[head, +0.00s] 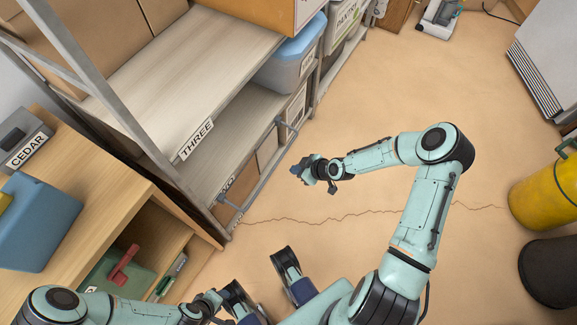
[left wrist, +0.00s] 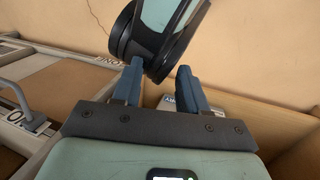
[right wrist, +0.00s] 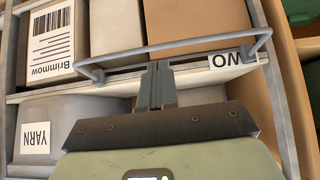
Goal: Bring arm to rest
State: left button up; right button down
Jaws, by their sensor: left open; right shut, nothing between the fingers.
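My right arm (head: 429,215) reaches out over the floor and bends back left at its elbow. Its gripper (head: 296,170) points at the metal shelf rack and is shut and empty. In the right wrist view, the shut fingers (right wrist: 157,82) stand in front of a grey bar (right wrist: 175,48) on the shelf marked TWO; I cannot tell whether they touch it. My left arm (head: 120,308) lies low at the bottom left. In the left wrist view, its gripper (left wrist: 158,84) is open, with one of my own rounded teal-and-black parts close beyond the fingers.
The rack's upper shelf (head: 185,75), marked THREE, holds a blue-lidded bin (head: 290,55). A wooden workbench (head: 105,205) with a blue bin (head: 38,225) stands left. A yellow drum (head: 545,195) and a dark bin (head: 550,272) stand right. The cracked floor (head: 400,80) between is open.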

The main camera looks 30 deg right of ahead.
pick_arm(q)
jog(key=shift+s+d+r+g+p, duration=0.15)
jog(key=shift+s+d+r+p, duration=0.1)
jog(key=shift+s+r, duration=0.2)
jog(key=shift+s+d+r+g+p, duration=0.2)
jog(key=shift+s+r, duration=0.15)
jog(key=shift+s, duration=0.2)
pick_arm(e)
jog(key=shift+s+d+r, duration=0.25)
jog(key=shift+s, duration=0.3)
jog(key=shift+s+d+r, duration=0.3)
jog(key=shift+s, duration=0.3)
jog(key=shift+s+d+r, duration=0.25)
jog(key=shift+s, duration=0.3)
